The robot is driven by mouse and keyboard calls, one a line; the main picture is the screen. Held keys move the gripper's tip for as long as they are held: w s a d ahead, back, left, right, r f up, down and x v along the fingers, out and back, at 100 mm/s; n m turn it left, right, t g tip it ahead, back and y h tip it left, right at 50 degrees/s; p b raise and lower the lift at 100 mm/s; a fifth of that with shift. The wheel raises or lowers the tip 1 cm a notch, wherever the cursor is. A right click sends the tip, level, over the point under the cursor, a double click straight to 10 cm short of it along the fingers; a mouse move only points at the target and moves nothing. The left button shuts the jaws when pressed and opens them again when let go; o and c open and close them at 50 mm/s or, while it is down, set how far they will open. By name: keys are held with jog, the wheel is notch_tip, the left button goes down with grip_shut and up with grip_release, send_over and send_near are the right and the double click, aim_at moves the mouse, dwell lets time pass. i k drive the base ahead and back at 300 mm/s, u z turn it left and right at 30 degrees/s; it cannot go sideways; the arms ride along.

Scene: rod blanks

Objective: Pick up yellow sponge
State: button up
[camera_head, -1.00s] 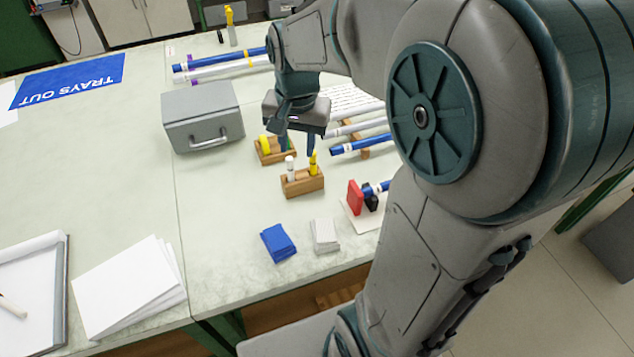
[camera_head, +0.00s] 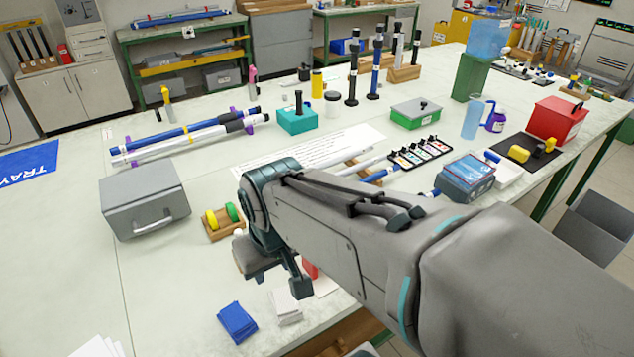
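A yellow block that looks like the yellow sponge (camera_head: 519,153) lies on a black mat (camera_head: 515,170) at the right side of the table. A dark and yellow item (camera_head: 544,146) is beside it. My gripper (camera_head: 281,278) points down over the table's front part, left of and far from the sponge.
A red box (camera_head: 555,123) stands behind the mat. Wooden holder (camera_head: 222,229), blue cloths (camera_head: 237,322) and a grey case (camera_head: 144,200) are near my gripper.

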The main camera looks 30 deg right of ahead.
aim_at(520, 153)
jog(key=k, duration=1.2)
jog(key=z, duration=1.35)
jog(key=i, duration=1.05)
jog(key=z, duration=0.65)
